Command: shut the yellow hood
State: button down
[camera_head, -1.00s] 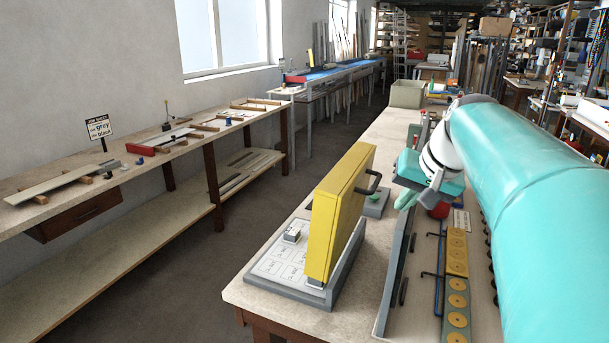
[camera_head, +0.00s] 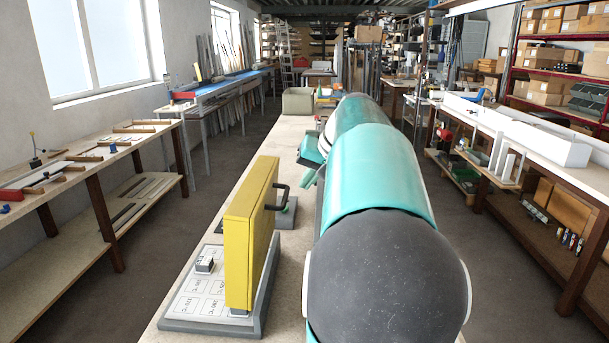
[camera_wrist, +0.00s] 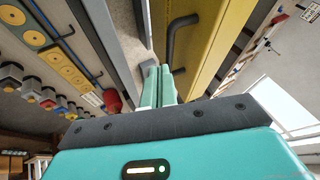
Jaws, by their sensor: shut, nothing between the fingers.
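The yellow hood (camera_head: 248,235) stands upright, open, along the right side of its grey base (camera_head: 190,325). A panel with printed labels and a small grey switch block (camera_head: 204,263) lies uncovered on the base to its left. A black bar handle (camera_head: 280,194) sticks out from the hood's right face. In the wrist view the hood (camera_wrist: 222,30) and its handle (camera_wrist: 178,38) show ahead, right of the fingers. My gripper (camera_wrist: 158,72) is shut and empty, its fingertips close to the handle; I cannot tell if they touch. In the head view my arm partly hides it.
The hood's base sits on a long pale bench (camera_head: 262,150). In the wrist view a strip with yellow discs (camera_wrist: 45,50) and several coloured knobs (camera_wrist: 48,103) lie to the left. A grey-green bin (camera_head: 298,101) stands at the bench's far end. An aisle runs left of the bench.

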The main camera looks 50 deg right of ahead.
jog(key=x, duration=0.6)
jog(key=shift+w+f, duration=0.15)
